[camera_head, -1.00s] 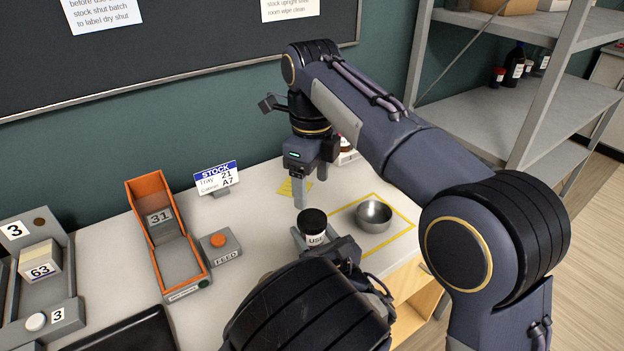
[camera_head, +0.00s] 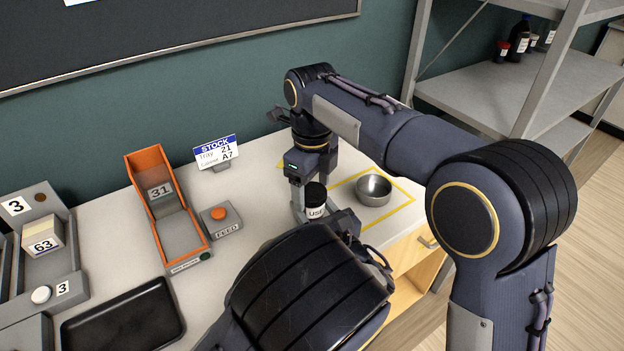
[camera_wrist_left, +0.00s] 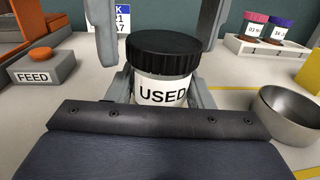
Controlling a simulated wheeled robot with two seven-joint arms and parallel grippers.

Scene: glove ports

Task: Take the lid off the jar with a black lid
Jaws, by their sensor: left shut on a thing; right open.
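The jar (camera_head: 316,211), white-labelled "USED", stands upright with its black lid (camera_head: 316,190) on. In the left wrist view the jar (camera_wrist_left: 162,92) and its ribbed lid (camera_wrist_left: 164,53) are close in front. My left gripper (camera_wrist_left: 162,100) is shut on the jar's body, a finger on each side below the lid. My right gripper (camera_head: 311,190) points down at the jar and is open. In the left wrist view its two grey fingers show on either side of the lid, with gaps between. The far side of the jar is hidden.
A metal bowl (camera_head: 374,188) stands right of the jar inside a yellow outline. An orange chute (camera_head: 158,200), a FEED button box (camera_head: 220,221) and a stock sign (camera_head: 217,151) stand left. Small jars in a rack (camera_wrist_left: 268,45) are behind. A black tray (camera_head: 122,315) lies front left.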

